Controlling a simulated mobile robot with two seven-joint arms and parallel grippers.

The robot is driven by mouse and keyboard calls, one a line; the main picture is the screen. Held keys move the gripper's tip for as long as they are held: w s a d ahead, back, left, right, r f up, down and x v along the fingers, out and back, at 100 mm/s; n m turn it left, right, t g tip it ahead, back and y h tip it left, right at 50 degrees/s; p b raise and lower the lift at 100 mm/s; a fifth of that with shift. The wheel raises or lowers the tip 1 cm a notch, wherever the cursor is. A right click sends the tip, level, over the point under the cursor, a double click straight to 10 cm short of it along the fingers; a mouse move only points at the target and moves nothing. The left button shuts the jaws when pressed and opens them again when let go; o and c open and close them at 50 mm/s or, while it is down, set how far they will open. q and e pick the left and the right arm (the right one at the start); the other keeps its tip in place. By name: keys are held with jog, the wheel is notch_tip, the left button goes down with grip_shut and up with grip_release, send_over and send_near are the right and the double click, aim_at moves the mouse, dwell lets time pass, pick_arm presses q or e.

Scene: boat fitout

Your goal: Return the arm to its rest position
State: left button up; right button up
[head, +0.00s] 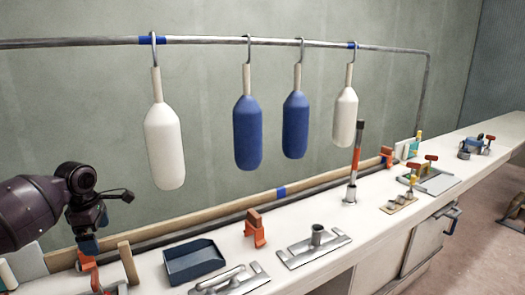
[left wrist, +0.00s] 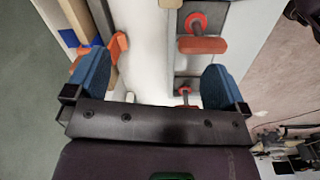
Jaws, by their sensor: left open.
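My left arm comes in from the left edge of the head view. Its gripper (head: 88,218) is above the left end of the white bench (head: 345,215). In the left wrist view the gripper (left wrist: 158,85) shows two blue fingers set wide apart, with nothing held between them. White bench surface and a grey part with orange-red knobs (left wrist: 202,45) lie beyond the fingers. My right gripper is not in either view.
White fenders (head: 163,145) and blue fenders (head: 247,132) hang from a rail (head: 210,41) above the bench. A dark blue tray (head: 194,261), orange clamp (head: 254,229), metal fittings (head: 314,246) and an upright red-banded rod (head: 355,160) stand on the bench. A wooden strip (head: 235,207) runs along the back.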

pick_arm(q)
jog(key=w+d+r+m+t, duration=0.3)
jog(key=w+d+m+t, duration=0.4)
jog(key=m, duration=0.8)
jog(key=s+d+f+m+t+h+p, duration=0.2)
jog(key=s+d+f+m+t+h, duration=0.3)
jog(key=s+d+m, duration=0.5)
jog(key=s+f+y+p, duration=0.1)
jog(key=s+f, duration=0.4)
jog(key=s, duration=0.7)
jog(key=s+f+n+g+y+p, duration=0.1)
jog(key=s+f, duration=0.5)
jog(key=s, duration=0.7)
jog(key=s+f+n+y+p, duration=0.1)
jog(key=s+f, duration=0.5)
jog(key=s, duration=0.6)
jog(key=shift+s+a+g+y+p, duration=0.15)
jog(key=shift+a+g+y+p, duration=0.25)
jog(key=shift+y+p, duration=0.45)
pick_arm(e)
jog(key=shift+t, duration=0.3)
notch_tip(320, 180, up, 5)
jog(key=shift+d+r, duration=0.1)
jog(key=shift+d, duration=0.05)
